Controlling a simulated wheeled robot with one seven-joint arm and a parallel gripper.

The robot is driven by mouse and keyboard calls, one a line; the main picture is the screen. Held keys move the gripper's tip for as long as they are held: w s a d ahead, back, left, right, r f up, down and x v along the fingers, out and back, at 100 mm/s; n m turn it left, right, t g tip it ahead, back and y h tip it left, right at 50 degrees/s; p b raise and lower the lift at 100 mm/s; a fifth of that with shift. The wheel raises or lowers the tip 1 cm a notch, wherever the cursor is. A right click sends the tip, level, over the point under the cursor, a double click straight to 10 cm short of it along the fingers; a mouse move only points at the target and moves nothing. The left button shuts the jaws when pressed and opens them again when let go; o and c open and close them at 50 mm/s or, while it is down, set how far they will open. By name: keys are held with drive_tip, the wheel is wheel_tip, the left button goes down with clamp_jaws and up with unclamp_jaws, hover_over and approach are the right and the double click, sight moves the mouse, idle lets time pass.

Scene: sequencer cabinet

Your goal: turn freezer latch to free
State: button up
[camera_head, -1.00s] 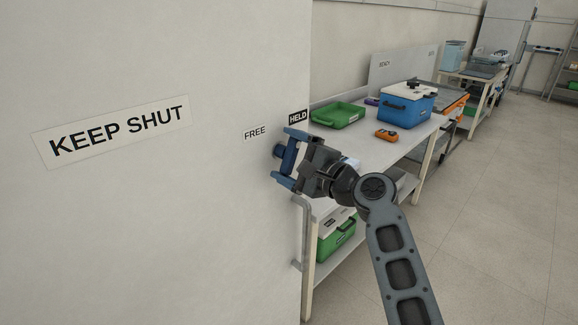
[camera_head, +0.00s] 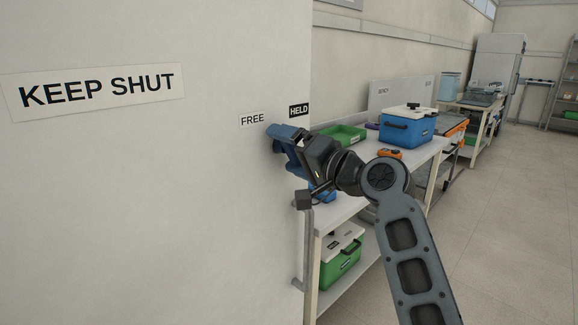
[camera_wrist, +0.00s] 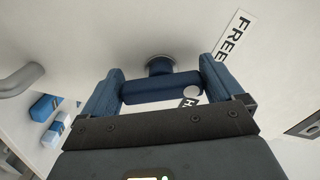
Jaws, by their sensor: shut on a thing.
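The freezer latch (camera_wrist: 150,90) is a dark blue bar on a round mount, seen in the wrist view against the pale freezer door. My gripper (camera_head: 298,160) is at the door's right edge, with its two blue fingers on either side of the bar, shut on it. In the head view my gripper hides most of the latch. The FREE label (camera_head: 252,118) is left of the HELD label (camera_head: 299,110), both just above the gripper. In the wrist view the FREE label (camera_wrist: 230,38) is beyond the right finger, and the HELD label is mostly hidden.
The door (camera_head: 150,200) bears a KEEP SHUT sign (camera_head: 97,87). A grey bar handle (camera_head: 308,245) runs down its right edge, below my gripper. Behind stands a bench with a green tray (camera_head: 345,135) and a blue cooler (camera_head: 405,130). The floor to the right is clear.

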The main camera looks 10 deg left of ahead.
drive_tip(key=shift+f+n+b, duration=0.25)
drive_tip(key=shift+n+b, duration=1)
drive_tip(key=shift+n, duration=0.25)
drive_tip(key=shift+r, duration=0.1)
drive_tip(key=o, duration=0.7)
drive_tip(key=shift+v, duration=3.9)
